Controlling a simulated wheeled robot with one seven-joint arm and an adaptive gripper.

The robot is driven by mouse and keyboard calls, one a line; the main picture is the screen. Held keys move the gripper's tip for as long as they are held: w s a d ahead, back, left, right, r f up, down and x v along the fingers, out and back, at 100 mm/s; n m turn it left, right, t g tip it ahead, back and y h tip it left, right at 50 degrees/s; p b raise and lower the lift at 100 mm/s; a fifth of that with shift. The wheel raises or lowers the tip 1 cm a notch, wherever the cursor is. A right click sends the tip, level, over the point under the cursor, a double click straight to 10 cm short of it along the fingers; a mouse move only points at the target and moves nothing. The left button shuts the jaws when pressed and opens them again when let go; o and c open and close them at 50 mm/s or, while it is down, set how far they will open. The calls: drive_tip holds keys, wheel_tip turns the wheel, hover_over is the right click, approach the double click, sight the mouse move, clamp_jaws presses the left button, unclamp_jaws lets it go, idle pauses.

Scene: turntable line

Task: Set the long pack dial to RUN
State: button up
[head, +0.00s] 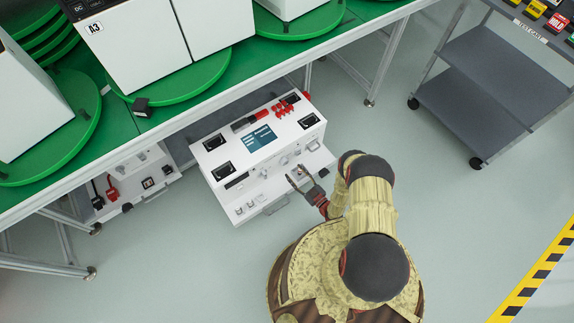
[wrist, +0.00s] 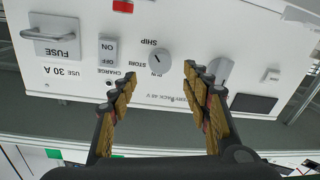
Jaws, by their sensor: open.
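The long white pack (head: 226,180) stands on the floor at the bench edge, its front toward me. In the wrist view its front panel (wrist: 100,20) appears upside down. A round grey dial (wrist: 159,62) sits on it, with SHIP, STORE and a partly readable third label around it. I cannot tell for sure which label the dial points to. My gripper (wrist: 150,82) is open, its fingers to either side of and below the dial in the picture, with nothing between them. In the head view my gripper (head: 299,179) is at the pack's front.
The panel also bears a FUSE handle (wrist: 48,38), an ON/OFF switch (wrist: 108,50) and a second grey knob (wrist: 222,70). A green-topped bench (head: 118,118) carries white cabinets on turntables. A grey cart (head: 470,92) stands at right. The floor between is clear.

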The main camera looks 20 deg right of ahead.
sight(286, 163)
drive_tip(key=shift+b+x, duration=0.8)
drive_tip(key=shift+x, duration=2.25)
drive_tip(key=shift+c, duration=1)
drive_tip(key=c, duration=1)
